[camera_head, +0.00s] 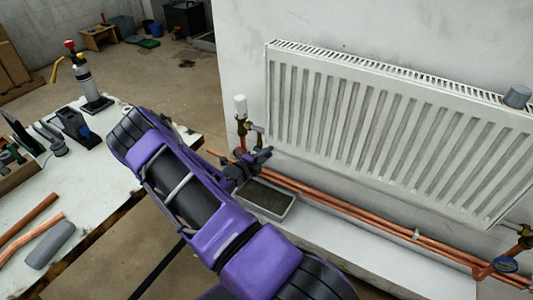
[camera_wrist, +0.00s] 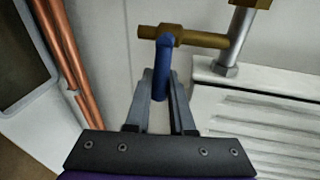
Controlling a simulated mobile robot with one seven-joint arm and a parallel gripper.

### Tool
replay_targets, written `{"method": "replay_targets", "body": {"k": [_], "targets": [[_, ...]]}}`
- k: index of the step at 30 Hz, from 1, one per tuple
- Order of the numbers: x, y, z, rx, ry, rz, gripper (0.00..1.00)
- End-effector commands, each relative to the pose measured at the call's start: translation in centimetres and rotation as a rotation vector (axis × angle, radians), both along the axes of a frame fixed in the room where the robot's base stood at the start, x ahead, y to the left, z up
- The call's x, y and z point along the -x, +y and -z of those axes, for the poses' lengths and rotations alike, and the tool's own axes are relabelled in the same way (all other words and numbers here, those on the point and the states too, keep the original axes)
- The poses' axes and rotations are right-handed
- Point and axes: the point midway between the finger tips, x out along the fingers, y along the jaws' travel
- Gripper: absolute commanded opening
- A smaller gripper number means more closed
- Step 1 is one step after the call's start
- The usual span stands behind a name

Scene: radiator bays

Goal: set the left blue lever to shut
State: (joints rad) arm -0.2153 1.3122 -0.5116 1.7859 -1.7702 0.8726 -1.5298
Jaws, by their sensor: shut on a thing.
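The left blue lever (camera_wrist: 164,58) hangs from a brass valve (camera_wrist: 176,33) in the wrist view and runs down between the fingers of my gripper (camera_wrist: 162,80). The fingers are shut on it from both sides, and its lower end lies between them. In the head view my gripper (camera_head: 252,160) is at the pipework by the radiator's lower left corner, where my arm and gripper hide most of the valve and lever. Another blue-handled valve (camera_head: 506,265) is at the radiator's lower right.
The white radiator (camera_head: 390,130) hangs on the wall. Copper pipes (camera_head: 350,208) run below it, with a grey tray (camera_head: 290,212) under the left valve. A workbench (camera_head: 100,200) with tools, a torch bottle (camera_head: 88,85) and copper pieces is at left.

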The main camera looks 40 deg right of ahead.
Motion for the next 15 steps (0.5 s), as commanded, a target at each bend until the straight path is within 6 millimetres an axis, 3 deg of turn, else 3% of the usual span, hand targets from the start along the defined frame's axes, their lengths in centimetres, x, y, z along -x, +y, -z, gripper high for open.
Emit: {"method": "replay_targets", "body": {"k": [15], "targets": [[0.01,0.03,-0.22,0.021,0.050,-0.001,0.00]]}}
